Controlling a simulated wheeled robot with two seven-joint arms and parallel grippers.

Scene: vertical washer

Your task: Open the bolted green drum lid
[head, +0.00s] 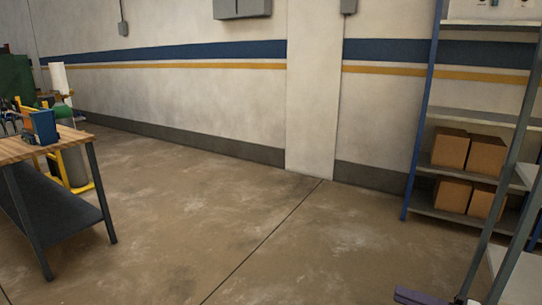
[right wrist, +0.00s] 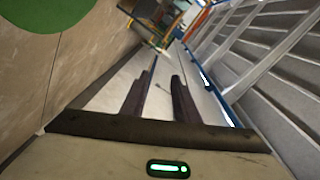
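No drum with a bolted green lid can be made out for sure. A green rounded surface (right wrist: 48,12) is cut off at the top left of the right wrist view; I cannot tell whether it is the lid. My right gripper (right wrist: 163,74) points away from the camera, its two dark fingers apart with nothing between them. In the head view only a dark bit of it (head: 420,297) shows at the bottom edge. My left gripper is not in view.
A wooden-topped workbench (head: 62,140) with a blue tool (head: 40,127) stands at left. Behind it is a green-topped gas cylinder (head: 76,165) in a yellow frame. Blue-posted shelving (head: 418,135) with cardboard boxes (head: 450,148) stands at right. The middle floor (head: 230,215) is clear.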

